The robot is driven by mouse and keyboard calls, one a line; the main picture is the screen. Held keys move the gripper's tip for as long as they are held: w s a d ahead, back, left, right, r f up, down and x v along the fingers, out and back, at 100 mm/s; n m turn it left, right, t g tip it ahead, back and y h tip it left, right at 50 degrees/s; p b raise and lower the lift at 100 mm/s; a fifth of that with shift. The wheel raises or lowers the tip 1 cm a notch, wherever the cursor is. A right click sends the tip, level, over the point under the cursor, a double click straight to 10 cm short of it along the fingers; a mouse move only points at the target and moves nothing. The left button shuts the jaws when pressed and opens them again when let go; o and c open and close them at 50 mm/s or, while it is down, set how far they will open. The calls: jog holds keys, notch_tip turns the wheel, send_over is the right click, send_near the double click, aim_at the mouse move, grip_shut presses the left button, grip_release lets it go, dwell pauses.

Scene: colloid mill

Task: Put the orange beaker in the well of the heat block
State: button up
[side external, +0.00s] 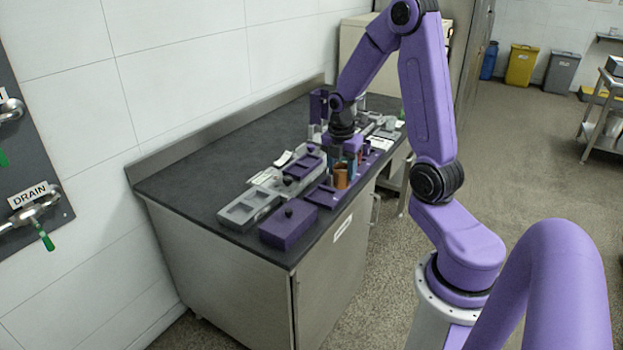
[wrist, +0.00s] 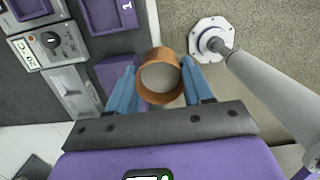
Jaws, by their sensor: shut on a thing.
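The orange beaker (side external: 341,177) is at the front edge of the bench in the side view. In the wrist view the orange beaker (wrist: 150,98) sits between the two blue fingers of my gripper (wrist: 159,78), its round opening facing the camera and its inside grey. My gripper (side external: 342,163) is shut on it. I cannot tell how high the beaker is above the bench. A grey unit with a black dial (wrist: 49,41) is at the left of the wrist view. A long grey block with square recesses (side external: 246,209) lies on the bench; I cannot tell which is the heat block.
A purple box with a black knob (side external: 287,226) stands at the near end of the bench (side external: 186,177). Purple trays (side external: 325,196) lie near the beaker. Several small items crowd the far end. The left side of the bench top is clear.

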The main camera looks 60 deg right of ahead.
jog(key=w+a+r+n, duration=0.1)
jog(key=w+a+n, duration=0.3)
jog(key=w+a, duration=0.7)
jog(key=shift+t, duration=0.3)
jog(key=w+d+f, duration=0.1)
jog(key=w+f, duration=0.2)
jog(key=w, duration=0.1)
jog(key=w+d+f, duration=0.2)
jog(key=w+f, duration=0.1)
jog(key=w, duration=0.2)
jog(key=w+d+f, duration=0.2)
jog(key=w+f, duration=0.1)
jog(key=w, duration=0.2)
jog(key=shift+w+f, duration=0.2)
jog(key=shift+w, duration=0.05)
jog(key=shift+w+f, duration=0.15)
jog(key=shift+f, duration=1.55)
jog(key=shift+f, duration=0.1)
jog(key=o, duration=1)
jog(key=shift+o, duration=0.2)
